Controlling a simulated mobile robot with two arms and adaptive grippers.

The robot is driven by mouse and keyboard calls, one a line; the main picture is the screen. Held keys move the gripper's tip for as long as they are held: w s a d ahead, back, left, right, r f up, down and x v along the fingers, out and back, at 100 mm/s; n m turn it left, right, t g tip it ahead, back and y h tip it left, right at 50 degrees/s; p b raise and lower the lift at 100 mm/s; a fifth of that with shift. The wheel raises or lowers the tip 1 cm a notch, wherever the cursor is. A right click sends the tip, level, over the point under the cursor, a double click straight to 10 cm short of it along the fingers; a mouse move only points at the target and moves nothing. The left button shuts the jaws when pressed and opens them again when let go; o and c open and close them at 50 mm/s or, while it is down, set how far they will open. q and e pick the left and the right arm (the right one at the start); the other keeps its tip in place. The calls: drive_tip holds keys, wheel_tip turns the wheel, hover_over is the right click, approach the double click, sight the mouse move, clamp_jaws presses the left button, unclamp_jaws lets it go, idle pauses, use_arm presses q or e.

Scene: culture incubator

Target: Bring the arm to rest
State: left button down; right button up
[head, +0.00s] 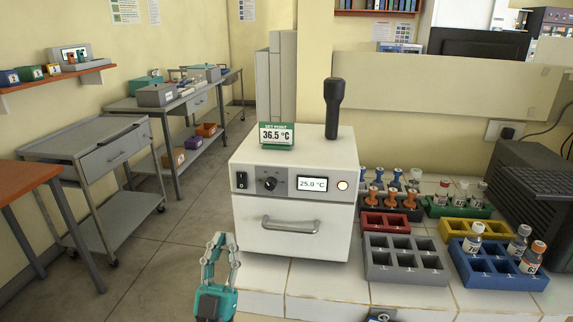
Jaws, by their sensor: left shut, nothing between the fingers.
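My left gripper (222,245) is in the lower middle of the head view, pointing up in the picture. It is shut with nothing between its fingers. It is in front of the lower left of the white incubator (293,205) and shows no hold on it. The incubator door is closed, with a grey bar handle (290,225). Its display (312,184) reads 25.0 °C, and a green set-point card (276,135) on top reads 36.5 °C. A small dark part at the bottom edge may belong to my right arm; its fingers do not show.
Right of the incubator, a grey rack (405,275), a red rack (386,222), a yellow rack (462,232) and a blue rack (500,283) with vials stand on the tiled counter. A dark ribbed box (535,195) stands at the far right. A grey cart (95,150) stands left.

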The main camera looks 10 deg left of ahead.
use_arm(q)
drive_tip(key=s+f+m+g, duration=0.1)
drive_tip(key=s+f+g, duration=0.1)
drive_tip(key=f+g, duration=0.6)
drive_tip(key=s+f+g, duration=0.2)
drive_tip(key=f+g, duration=0.3)
drive_tip(key=f, duration=0.6)
drive_tip(key=s+a+f+g, duration=0.1)
drive_tip(key=s+f+g, duration=0.25)
drive_tip(key=s, duration=0.35)
drive_tip(key=s+a+f+g+y, duration=0.1)
drive_tip(key=s+f+g, duration=0.1)
drive_tip(key=s+g, duration=0.35)
drive_tip(key=s+a+f+g, duration=0.1)
drive_tip(key=s+f+g, duration=0.15)
drive_tip(key=s, duration=0.65)
wheel_tip(320, 180, down, 26)
drive_tip(key=s, duration=0.2)
drive_tip(key=s+a+f+g, duration=0.2)
drive_tip(key=s+a+f, duration=0.1)
drive_tip(key=s+f, duration=1.3)
drive_tip(key=shift+s+a+f+m+p, duration=0.15)
drive_tip(key=shift+s+f+m+p, duration=0.1)
drive_tip(key=shift+m+p, duration=0.15)
